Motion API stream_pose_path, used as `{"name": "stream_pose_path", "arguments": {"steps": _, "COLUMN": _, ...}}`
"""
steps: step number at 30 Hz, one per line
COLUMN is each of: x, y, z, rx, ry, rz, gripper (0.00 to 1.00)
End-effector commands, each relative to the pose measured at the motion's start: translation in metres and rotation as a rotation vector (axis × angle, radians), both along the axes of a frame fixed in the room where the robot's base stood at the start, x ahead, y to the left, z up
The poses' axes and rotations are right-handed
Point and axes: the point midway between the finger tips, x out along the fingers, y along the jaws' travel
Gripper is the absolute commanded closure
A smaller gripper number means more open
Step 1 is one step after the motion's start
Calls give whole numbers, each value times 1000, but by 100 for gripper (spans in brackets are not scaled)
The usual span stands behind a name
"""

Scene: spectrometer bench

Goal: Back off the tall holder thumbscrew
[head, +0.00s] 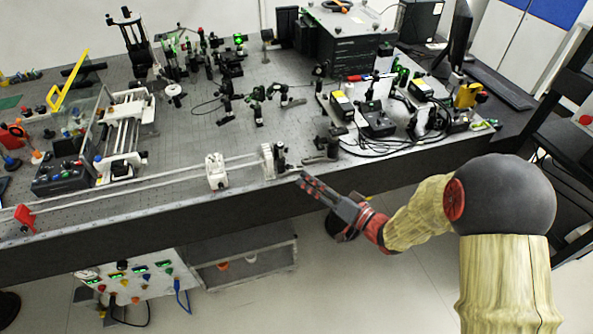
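My gripper (304,180), black with red parts, reaches in from the right at the front edge of the bench. Its fingertips are just right of and below a pale upright holder (267,161) with dark parts on its right side, on the front rail. A second white holder (216,171) stands farther left on the same rail. I cannot tell which holder is the tall one, and no thumbscrew is clear at this size. Whether the fingertips touch anything, and how far apart they are, is too small to tell.
The bench (225,120) has a dark front edge. A small dark mount (328,143) stands right of the pale holder. Optics and cabled boxes (377,121) crowd the right side. A red piece (25,216) sits at the rail's left end.

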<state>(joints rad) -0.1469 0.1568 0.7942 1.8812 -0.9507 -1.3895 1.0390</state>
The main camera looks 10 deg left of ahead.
Motion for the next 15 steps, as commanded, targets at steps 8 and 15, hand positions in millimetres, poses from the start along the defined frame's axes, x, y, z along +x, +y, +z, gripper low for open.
{"name": "stream_pose_path", "arguments": {"steps": 8, "x": 20, "y": 39, "z": -2, "rx": -2, "ry": -2, "rz": 2, "gripper": 69}}
{"name": "stream_pose_path", "arguments": {"steps": 15, "x": 30, "y": 57, "z": -2, "rx": -3, "ry": -2, "rz": 1, "gripper": 69}}
